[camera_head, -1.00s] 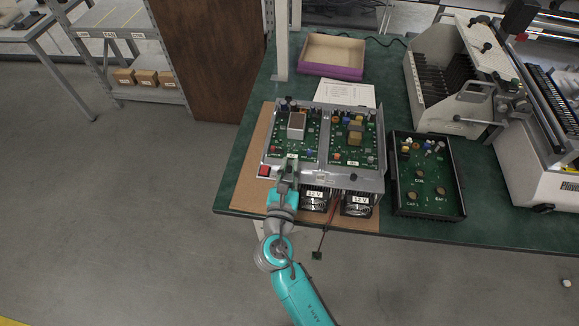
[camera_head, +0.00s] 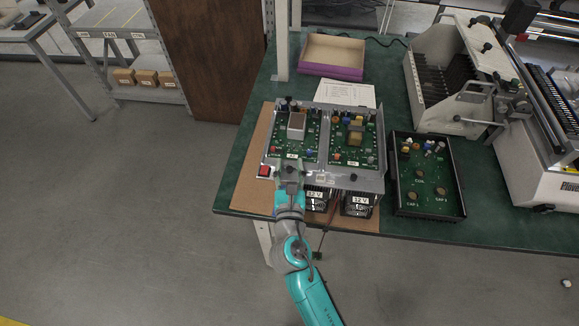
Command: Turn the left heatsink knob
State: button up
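The metal fixture (camera_head: 325,172) holds two green circuit boards side by side. The right board (camera_head: 353,139) carries a brownish block. A small dark knob (camera_head: 353,177) shows on the fixture's front edge below the right board. The matching spot below the left board is covered by my gripper (camera_head: 289,166), so the left knob is hidden. My gripper is at the front edge below the left board. Its fingers are too small to tell open from shut.
A red switch (camera_head: 264,171) sits just left of my gripper. Two fans marked 12 V (camera_head: 357,203) stick out in front of the fixture. A black tray of parts (camera_head: 427,174) stands to the right. A purple-sided box (camera_head: 332,56) and paper lie behind.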

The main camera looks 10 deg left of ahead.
jog(key=s+d, duration=0.1)
jog(key=s, duration=1.1)
jog(key=shift+d, duration=0.25)
jog(key=shift+w, duration=0.1)
